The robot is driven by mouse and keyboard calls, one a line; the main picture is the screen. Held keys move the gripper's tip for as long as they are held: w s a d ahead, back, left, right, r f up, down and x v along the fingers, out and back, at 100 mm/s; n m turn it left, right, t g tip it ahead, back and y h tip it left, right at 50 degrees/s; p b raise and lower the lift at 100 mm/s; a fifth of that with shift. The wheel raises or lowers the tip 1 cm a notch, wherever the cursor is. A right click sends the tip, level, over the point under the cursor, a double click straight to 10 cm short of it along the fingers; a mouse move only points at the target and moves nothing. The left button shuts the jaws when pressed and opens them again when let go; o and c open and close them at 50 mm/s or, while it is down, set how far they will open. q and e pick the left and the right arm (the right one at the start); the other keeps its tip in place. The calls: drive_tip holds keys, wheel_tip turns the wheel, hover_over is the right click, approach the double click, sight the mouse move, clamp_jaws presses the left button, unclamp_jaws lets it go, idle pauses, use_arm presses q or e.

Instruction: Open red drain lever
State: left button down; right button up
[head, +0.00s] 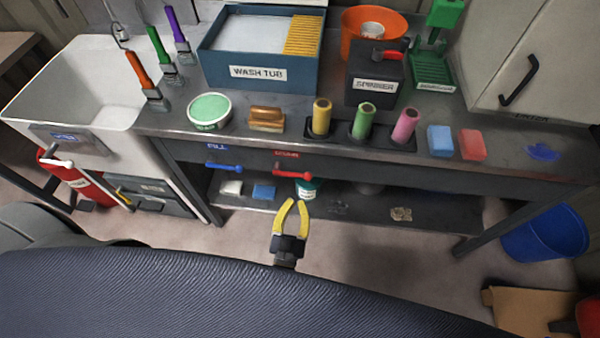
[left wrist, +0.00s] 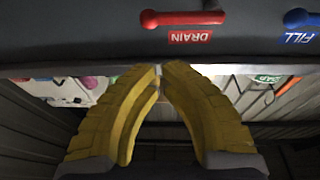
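The red drain lever (head: 292,174) lies roughly level on the front panel of the bench, under a red DRAIN label (head: 286,153). In the left wrist view the lever (left wrist: 185,18) shows upside down at the top, with its label beside it. My left gripper (head: 296,202) has yellow fingers, with a narrow gap between the tips and nothing between them. It is below and apart from the red lever in the head view. In the left wrist view its tips (left wrist: 162,68) sit near the panel's edge. My right gripper is in neither view.
A blue fill lever (head: 223,168) is on the same panel, left of the red one. The lower shelf (head: 365,206) holds a sponge and a tin. Brushes, rollers and a wash tub (head: 258,85) stand on the bench (head: 240,126). A blue bucket (head: 546,234) is at right.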

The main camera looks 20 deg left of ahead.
use_arm(q)
drive_tip(key=shift+s+a+r+t+y, duration=0.15)
drive_tip(key=shift+a+r+y, duration=0.25)
drive_tip(key=shift+r, duration=0.1)
drive_tip(key=shift+s+a+r+t+y, duration=0.15)
drive_tip(key=shift+a+r+y, duration=0.1)
drive_tip(key=shift+r+y, duration=0.2)
drive_tip(key=x, duration=1.1)
drive_tip(key=shift+s+d+f, duration=0.1)
drive_tip(key=shift+s+f, duration=0.1)
drive_tip(key=shift+f, duration=0.85)
drive_tip(key=shift+s+d+f, duration=0.1)
drive_tip(key=shift+s+f, duration=0.1)
drive_tip(key=shift+f, duration=0.85)
drive_tip(key=shift+h, duration=0.25)
